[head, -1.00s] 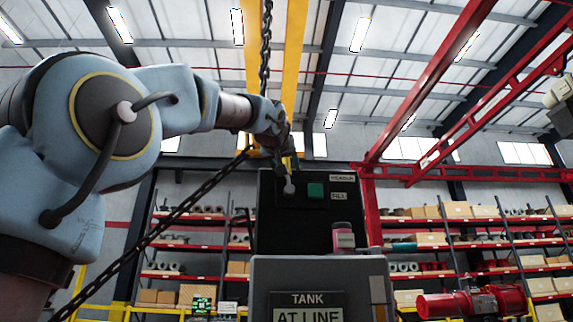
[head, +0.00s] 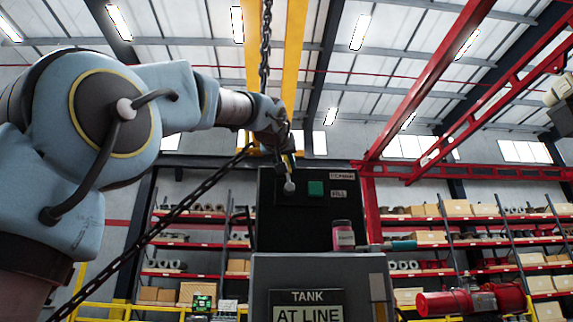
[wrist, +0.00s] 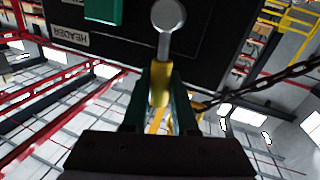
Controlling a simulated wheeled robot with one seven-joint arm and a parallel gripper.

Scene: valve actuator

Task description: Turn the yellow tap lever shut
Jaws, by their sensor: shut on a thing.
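The tap is a small lever on a black panel (head: 300,230). In the wrist view its round silver hub (wrist: 168,14) shows at the top, with a grey stem and a yellow grip (wrist: 160,88). My gripper (wrist: 160,92) is shut on the yellow grip, a dark green finger on each side. In the head view my gripper (head: 285,162) is at the panel's top, just above the silver hub (head: 289,188). The yellow grip is hidden there by the fingers.
A green square (head: 316,188) and labels sit right of the hub. A chain (head: 165,225) runs diagonally at left. Shelves stand behind.

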